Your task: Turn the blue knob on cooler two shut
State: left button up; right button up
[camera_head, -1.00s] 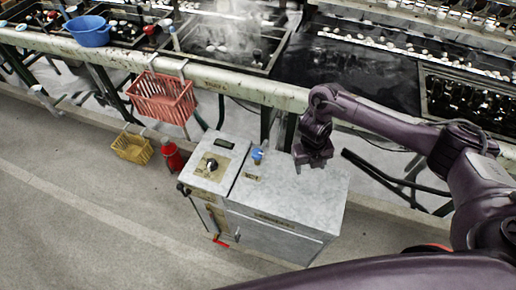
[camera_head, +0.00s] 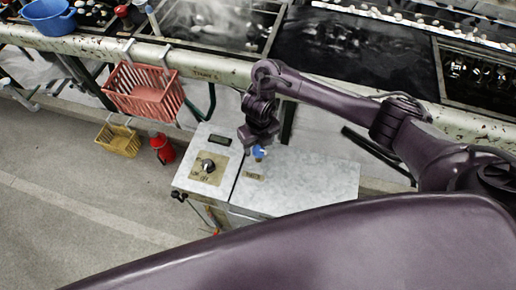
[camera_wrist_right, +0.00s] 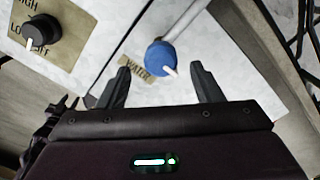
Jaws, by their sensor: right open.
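The blue knob (camera_head: 259,152) stands on the pale top of the cooler (camera_head: 312,180), close to its back left part. In the right wrist view the blue knob (camera_wrist_right: 161,57) has a white pointer and sits on a pale stem, beside a tan label reading WATER (camera_wrist_right: 138,68). My right gripper (camera_head: 258,148) is above the knob in the head view. In the wrist view its two fingers (camera_wrist_right: 160,82) are spread, with the knob ahead of and between the tips, apart from both. My left gripper is not in view.
A black knob (camera_head: 208,165) on a tan plate is on the panel left of the cooler top. A pipe rail (camera_head: 205,73) runs behind, with a red basket (camera_head: 145,92) hanging from it. A yellow basket (camera_head: 118,141) and red extinguisher (camera_head: 161,149) are at left.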

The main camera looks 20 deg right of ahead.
aim_at(258, 152)
jog(key=shift+f, duration=0.85)
jog(key=shift+w+f, duration=0.1)
jog(key=shift+f, duration=0.45)
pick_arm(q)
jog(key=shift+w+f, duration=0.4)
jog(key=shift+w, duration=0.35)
pick_arm(e)
jog(key=c, duration=1)
